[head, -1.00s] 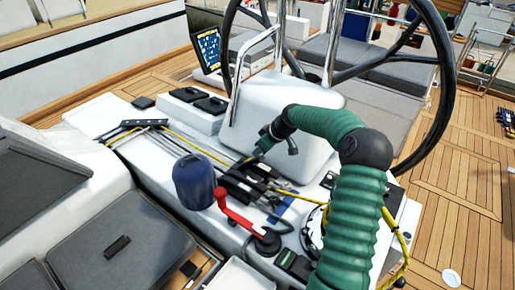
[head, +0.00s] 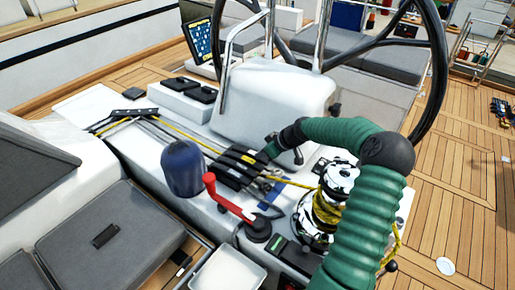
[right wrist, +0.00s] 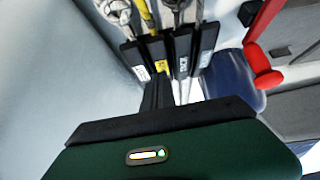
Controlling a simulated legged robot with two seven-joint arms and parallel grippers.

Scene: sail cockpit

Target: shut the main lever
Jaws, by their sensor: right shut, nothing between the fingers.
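A bank of several black clutch levers (head: 236,170) sits on the white cockpit top, with lines running through it. In the right wrist view the levers (right wrist: 157,52) stand side by side in a row, with white and yellow labels. The labels are too small to read, so I cannot tell which is the main lever. My right gripper (head: 266,152) is at the far right end of the bank, partly hidden by its own wrist. In the right wrist view the gripper (right wrist: 163,92) is shut and empty, pointing at the levers. Contact is unclear. My left gripper is out of view.
A winch with yellow rope (head: 325,208) stands to the right, beside my arm. The white pedestal (head: 265,98) and the steering wheel (head: 437,75) are behind.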

